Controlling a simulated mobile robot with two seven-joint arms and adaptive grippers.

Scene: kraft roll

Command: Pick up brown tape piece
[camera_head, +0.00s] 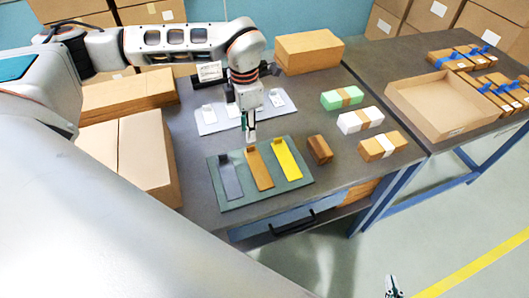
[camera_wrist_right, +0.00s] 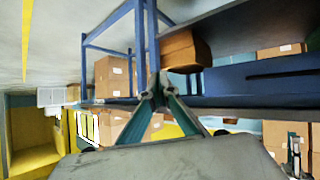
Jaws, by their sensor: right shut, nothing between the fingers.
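The brown tape piece (camera_head: 260,172) lies on a green mat (camera_head: 216,199), between a grey strip (camera_head: 230,182) and a yellow strip (camera_head: 288,160). A small tab stands up at its far end. My left gripper (camera_head: 251,138) points down right at that tab. Its fingertips look narrow and close together, and I cannot tell whether they touch or hold the tab. My right gripper (camera_head: 391,284) is low at the bottom of the head view, off the table. In the right wrist view its fingertips (camera_wrist_right: 162,90) meet with nothing between them.
Green-, white- and brown-wrapped small boxes (camera_head: 342,97) line the table's right side, with a small brown block (camera_head: 320,150) beside the mat. Large cartons (camera_head: 145,150) stand at left. An open carton tray (camera_head: 440,112) sits on the right table.

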